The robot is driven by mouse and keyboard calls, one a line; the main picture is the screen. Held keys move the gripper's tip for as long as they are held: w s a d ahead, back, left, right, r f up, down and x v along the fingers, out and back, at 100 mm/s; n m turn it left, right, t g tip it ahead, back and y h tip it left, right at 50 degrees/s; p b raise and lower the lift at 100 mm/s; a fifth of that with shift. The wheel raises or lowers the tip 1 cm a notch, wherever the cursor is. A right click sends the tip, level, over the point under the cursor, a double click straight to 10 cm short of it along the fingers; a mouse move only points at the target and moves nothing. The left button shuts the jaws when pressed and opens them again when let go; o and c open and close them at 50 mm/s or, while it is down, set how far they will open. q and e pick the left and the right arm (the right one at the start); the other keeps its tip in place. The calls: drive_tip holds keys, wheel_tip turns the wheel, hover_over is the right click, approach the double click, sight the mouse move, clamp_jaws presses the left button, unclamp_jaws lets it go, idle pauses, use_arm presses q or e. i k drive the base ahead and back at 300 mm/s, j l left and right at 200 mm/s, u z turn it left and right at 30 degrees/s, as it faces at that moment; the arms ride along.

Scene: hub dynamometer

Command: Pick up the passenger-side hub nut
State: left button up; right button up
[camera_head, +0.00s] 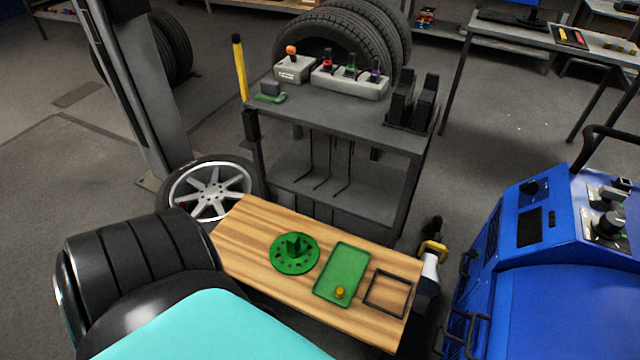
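A small yellow-gold nut (340,292) lies in the near end of a shallow green tray (341,262) on a wooden bench top (240,232). It is the only nut I can make out, and no marking shows whether it is the passenger-side one. Left of the tray is a round green holder (295,254) with a raised centre and small holes around it. Right of the tray is an empty-looking black square frame (388,293). Neither of my grippers can be made out in the head view.
A grey cart (340,112) behind the bench carries grey blocks with coloured knobs (350,82). A wheel (210,188) lies on the floor behind the bench's left end. A yellow, black and white tool-like object (432,255) is at its right end. A blue machine (540,250) stands right.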

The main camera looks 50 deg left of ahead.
sight(339, 291)
drive_tip(key=u, duration=1.3)
drive_tip(key=j, duration=0.15)
drive_tip(key=i+z, duration=0.05)
